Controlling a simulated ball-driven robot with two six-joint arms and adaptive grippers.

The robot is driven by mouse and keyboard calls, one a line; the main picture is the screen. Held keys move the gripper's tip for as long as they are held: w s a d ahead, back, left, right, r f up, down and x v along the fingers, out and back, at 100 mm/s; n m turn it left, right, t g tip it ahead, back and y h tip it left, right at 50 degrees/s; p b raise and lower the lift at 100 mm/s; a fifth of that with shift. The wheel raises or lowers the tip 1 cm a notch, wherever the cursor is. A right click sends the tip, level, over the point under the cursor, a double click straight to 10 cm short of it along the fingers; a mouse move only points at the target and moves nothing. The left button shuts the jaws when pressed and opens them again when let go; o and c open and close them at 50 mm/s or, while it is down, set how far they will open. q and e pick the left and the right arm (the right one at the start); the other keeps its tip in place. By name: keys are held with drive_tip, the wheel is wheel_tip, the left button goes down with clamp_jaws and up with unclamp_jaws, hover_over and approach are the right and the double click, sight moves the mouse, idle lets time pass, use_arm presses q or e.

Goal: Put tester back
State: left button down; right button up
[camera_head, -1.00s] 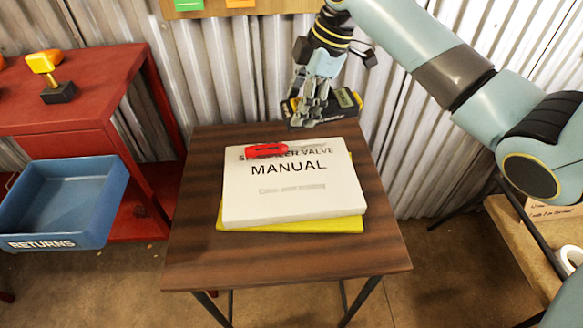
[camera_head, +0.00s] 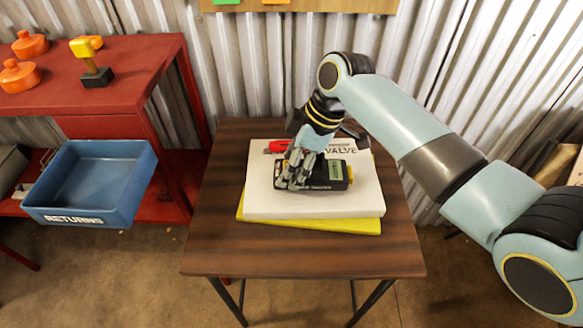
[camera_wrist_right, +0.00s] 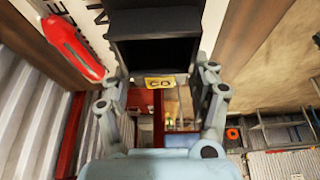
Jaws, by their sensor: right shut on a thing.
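The tester, a black box with yellow edges and a green label (camera_head: 330,174), is over the white manual (camera_head: 275,205). I cannot tell whether it rests on the manual or hangs just above it. My right gripper (camera_head: 298,180) is shut on the tester's left part and hides some of it. In the right wrist view the tester (camera_wrist_right: 155,50) shows as a dark block between the two fingers (camera_wrist_right: 158,80). My left gripper is in neither view.
The manual lies on a yellow book (camera_head: 300,226) on a small wooden table (camera_head: 300,258). A red tool (camera_head: 277,146) lies on the manual's far left. A blue RETURNS bin (camera_head: 95,180) is by a red bench (camera_head: 60,95) holding orange pots (camera_head: 20,75) and a yellow-headed object (camera_head: 92,62).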

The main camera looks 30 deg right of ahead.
sight(314, 169)
drive_tip(key=shift+f, duration=0.85)
drive_tip(key=o, duration=1.4)
drive_tip(key=p+v, duration=0.1)
drive_tip(key=v, duration=1.1)
